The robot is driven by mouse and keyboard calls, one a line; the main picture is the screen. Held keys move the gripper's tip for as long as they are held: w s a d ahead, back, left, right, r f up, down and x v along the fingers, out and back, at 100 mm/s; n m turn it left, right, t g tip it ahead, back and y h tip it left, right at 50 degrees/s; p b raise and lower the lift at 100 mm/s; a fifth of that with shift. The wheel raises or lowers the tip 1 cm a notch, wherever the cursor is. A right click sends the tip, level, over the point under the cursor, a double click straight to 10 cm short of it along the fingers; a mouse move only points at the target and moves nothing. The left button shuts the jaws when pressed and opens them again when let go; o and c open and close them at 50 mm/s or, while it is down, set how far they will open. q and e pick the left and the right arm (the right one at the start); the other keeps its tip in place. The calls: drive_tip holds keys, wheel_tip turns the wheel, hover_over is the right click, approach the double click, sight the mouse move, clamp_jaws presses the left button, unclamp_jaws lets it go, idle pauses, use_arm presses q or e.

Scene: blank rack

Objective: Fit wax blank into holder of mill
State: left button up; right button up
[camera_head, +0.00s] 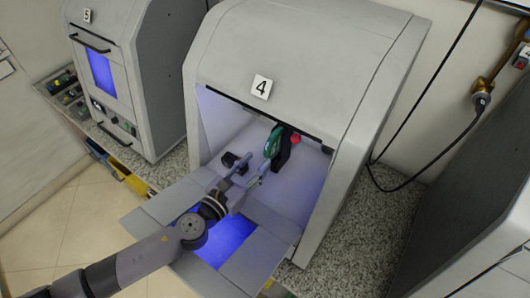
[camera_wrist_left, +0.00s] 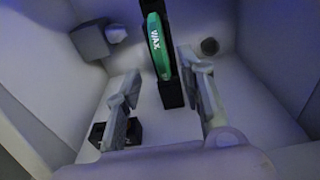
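The green wax blank (camera_head: 273,142), marked WAX, stands on edge in the black holder (camera_head: 284,153) inside the open mill 4 (camera_head: 300,50). In the left wrist view the blank (camera_wrist_left: 159,45) shows as a green disc edge-on, upright against the black holder (camera_wrist_left: 172,92). How deeply it is seated is hard to tell. My left gripper (camera_head: 249,168) is inside the mill's opening, just in front of the blank. In the left wrist view its fingers (camera_wrist_left: 160,66) are spread apart, with the blank beyond and between them and no visible contact. My right gripper is not in view.
The mill's lowered door (camera_head: 277,226), with a blue-lit window, lies under my left arm. A small dark block (camera_head: 236,161) sits inside on the left. Mill 5 (camera_head: 145,60) stands closed at the left. A hanging cable (camera_head: 425,165) and a grey housing are at the right.

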use_arm(q)
drive_tip(key=v, duration=0.4)
drive_tip(key=shift+s+a+r, duration=0.1)
drive_tip(key=shift+s+a, duration=0.05)
drive_tip(key=shift+s, duration=0.15)
